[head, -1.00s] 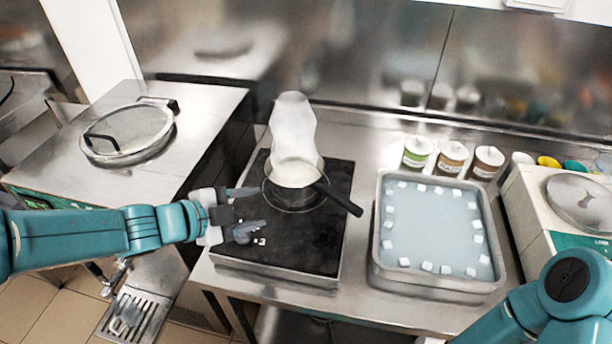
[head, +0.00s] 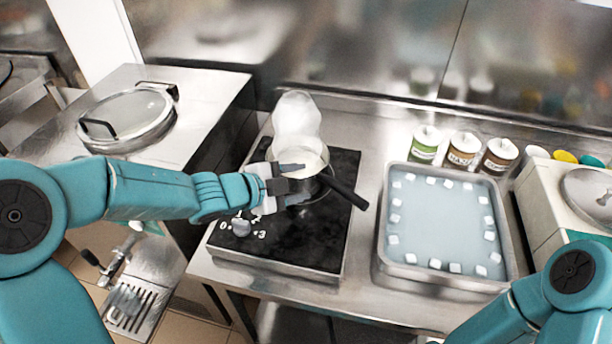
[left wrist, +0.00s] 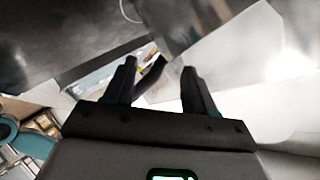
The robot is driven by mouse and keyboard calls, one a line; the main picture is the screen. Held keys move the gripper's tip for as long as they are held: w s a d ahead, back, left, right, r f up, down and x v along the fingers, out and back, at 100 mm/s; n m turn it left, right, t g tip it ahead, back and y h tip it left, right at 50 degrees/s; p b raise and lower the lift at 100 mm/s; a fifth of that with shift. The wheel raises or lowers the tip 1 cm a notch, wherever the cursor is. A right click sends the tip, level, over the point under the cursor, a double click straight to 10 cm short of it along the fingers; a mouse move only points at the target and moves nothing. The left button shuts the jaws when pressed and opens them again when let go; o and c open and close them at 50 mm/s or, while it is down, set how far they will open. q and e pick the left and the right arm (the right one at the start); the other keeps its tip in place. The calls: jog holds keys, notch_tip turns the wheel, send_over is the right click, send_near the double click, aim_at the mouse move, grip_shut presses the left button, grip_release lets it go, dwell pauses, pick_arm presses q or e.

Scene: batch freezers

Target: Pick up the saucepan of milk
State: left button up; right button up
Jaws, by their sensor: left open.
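The saucepan of milk (head: 311,163) stands on the black hot plate (head: 300,243), with pale milk inside and white steam above. Its black handle (head: 345,191) points right and toward me. My left gripper (head: 303,184) is open at the near left side of the pan, its fingers overlapping the pan in the head view and hiding part of its side. In the left wrist view the two fingers (left wrist: 160,75) are apart; a dark bar, perhaps the handle, shows between them, but I cannot tell whether they touch it. My right gripper is out of view.
A steel ice-water tray (head: 440,285) with white cubes along its edges is right of the hot plate. Several labelled tubs (head: 463,150) stand behind it. A white machine (head: 562,205) is far right, a lidded steel freezer (head: 190,120) left.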

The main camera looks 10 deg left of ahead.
aim_at(315, 177)
pick_arm(q)
jog(key=x, duration=0.5)
jog(key=shift+w+d+r, duration=0.15)
jog(key=shift+w+r, duration=0.05)
jog(key=shift+w, duration=0.15)
grip_shut()
